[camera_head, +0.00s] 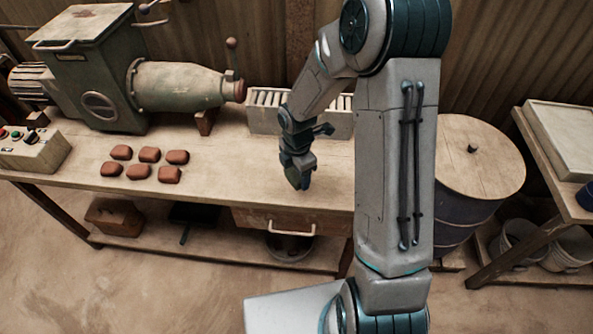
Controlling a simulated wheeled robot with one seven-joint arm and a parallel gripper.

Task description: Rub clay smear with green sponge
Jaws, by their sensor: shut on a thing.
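My gripper (299,172) is over the right part of the wooden workbench (225,170), pointing down close to the bench top. It is shut on a small dark blue-green thing at its tip, which I take to be the green sponge (299,183). The sponge is mostly covered by the fingers. I cannot tell whether it touches the bench top. I cannot make out a clay smear; the gripper and arm hide part of the bench there.
A green press machine (95,75) with a barrel stands at the back left. Several red-brown clay pieces (143,162) lie left of my gripper. A slotted rack (268,112) stands behind it. A control box (30,148) is far left. A lidded drum (470,165) stands right.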

